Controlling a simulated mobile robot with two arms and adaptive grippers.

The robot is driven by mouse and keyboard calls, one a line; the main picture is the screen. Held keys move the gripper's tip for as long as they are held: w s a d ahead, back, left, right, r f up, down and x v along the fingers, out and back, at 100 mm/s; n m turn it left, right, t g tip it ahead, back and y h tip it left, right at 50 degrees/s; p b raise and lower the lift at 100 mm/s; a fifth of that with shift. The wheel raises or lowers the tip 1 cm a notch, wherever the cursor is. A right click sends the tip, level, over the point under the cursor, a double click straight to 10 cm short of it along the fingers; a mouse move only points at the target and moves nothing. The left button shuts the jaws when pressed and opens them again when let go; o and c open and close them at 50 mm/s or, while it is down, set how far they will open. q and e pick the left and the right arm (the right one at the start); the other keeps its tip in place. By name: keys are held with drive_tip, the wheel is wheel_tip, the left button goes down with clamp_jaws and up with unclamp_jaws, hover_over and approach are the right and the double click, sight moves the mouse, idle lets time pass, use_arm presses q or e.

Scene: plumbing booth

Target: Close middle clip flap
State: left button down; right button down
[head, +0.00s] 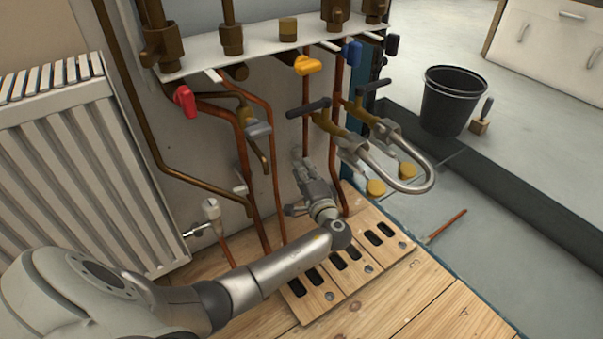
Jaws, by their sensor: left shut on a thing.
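My left gripper (303,163) reaches in low at the wall, its fingertips at the middle copper pipe (305,128), under the yellow-handled valve (307,65). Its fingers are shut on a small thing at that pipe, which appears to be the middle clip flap. The gripper hides most of the clip, so I cannot tell the flap's angle. Another small white clip (240,188) shows at the copper pipes to the left. My right gripper is not in view.
A red-handled valve (185,101) and a grey-handled valve (258,130) sit left of the gripper. A curved metal pipe (405,182) juts out at right. A slotted wooden board (325,292) lies below. A radiator (80,170) stands left and a black bucket (452,102) right.

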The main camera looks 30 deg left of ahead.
use_arm(q)
drive_tip(key=n+g+y+b, duration=0.1)
drive_tip(key=n+g+b, duration=0.1)
drive_tip(key=g, duration=0.1)
drive_tip(key=d+n+g+y+b, duration=0.1)
drive_tip(key=shift+w+f+g+y, duration=0.3)
drive_tip(key=shift+w, duration=0.1)
drive_tip(key=shift+w+r+n+g+y+b, duration=0.1)
drive_tip(key=shift+n+g+y+b, duration=0.15)
drive_tip(key=shift+n+g+b, duration=0.55)
drive_tip(key=shift+w+r+n+g+y+b, duration=0.1)
drive_tip(key=shift+n+g+y+b, duration=0.15)
drive_tip(key=shift+n+g+b, duration=0.6)
drive_tip(key=shift+m, duration=0.25)
drive_tip(key=shift+g, duration=0.25)
drive_tip(key=c, duration=1.3)
unclamp_jaws()
drive_tip(key=shift+r, duration=0.1)
drive_tip(key=d, duration=0.4)
drive_tip(key=s+d, duration=0.1)
drive_tip(key=d, duration=0.7)
drive_tip(key=shift+s, duration=0.4)
